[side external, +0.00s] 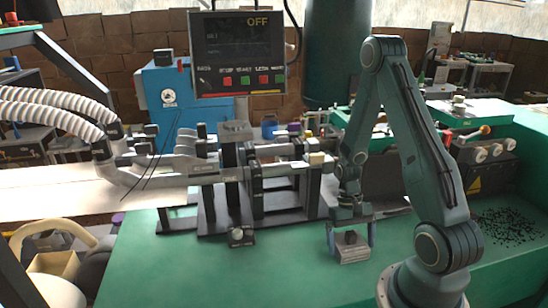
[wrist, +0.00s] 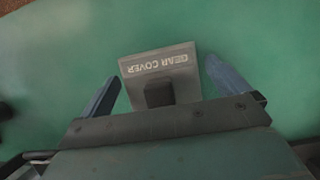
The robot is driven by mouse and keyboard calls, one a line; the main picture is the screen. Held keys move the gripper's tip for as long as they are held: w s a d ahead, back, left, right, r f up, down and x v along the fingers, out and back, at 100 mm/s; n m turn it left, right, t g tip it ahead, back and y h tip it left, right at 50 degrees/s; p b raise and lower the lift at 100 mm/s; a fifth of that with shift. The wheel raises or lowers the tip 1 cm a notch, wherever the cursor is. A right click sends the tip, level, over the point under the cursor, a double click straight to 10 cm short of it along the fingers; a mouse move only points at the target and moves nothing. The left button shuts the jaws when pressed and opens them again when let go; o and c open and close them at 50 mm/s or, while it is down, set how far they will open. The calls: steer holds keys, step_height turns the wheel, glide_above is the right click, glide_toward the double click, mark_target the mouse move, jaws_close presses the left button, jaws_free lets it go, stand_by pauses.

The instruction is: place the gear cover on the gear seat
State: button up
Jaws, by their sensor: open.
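The gear cover (side external: 352,255) is a grey plate with a dark block-like handle, lying on the green table. In the wrist view the gear cover (wrist: 180,64) shows its lettering upside down, with the handle toward my gripper. My gripper (side external: 351,248) points down over the cover, with one blue finger on each side. In the wrist view my gripper (wrist: 165,80) is open, with gaps between its fingers and the cover. I cannot clearly pick out the gear seat; no part is legibly labelled as it.
A machine with grey tubes and black upright plates (side external: 235,180) stands left of my gripper. A small block with a round knob (side external: 241,237) sits before it. Black pellets (side external: 510,226) lie at right. A screen (side external: 238,52) hangs above. The front of the green table is clear.

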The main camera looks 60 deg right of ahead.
mark_target(342, 233)
steer(key=shift+r, duration=0.1)
steer(key=v, duration=1.2)
steer(key=shift+r, duration=0.15)
stand_by(0.6)
steer(key=w+a+r+n+t+h, duration=0.2)
steer(key=a+r+n+t+h, duration=0.15)
steer(key=a+r, duration=0.7)
steer(key=s+a+r+n+t, duration=0.5)
steer(key=s+a+r, duration=0.1)
steer(key=a+r, duration=0.3)
steer(key=shift+s+r, duration=0.35)
steer(key=shift+r, duration=0.05)
steer(key=shift+n, duration=0.25)
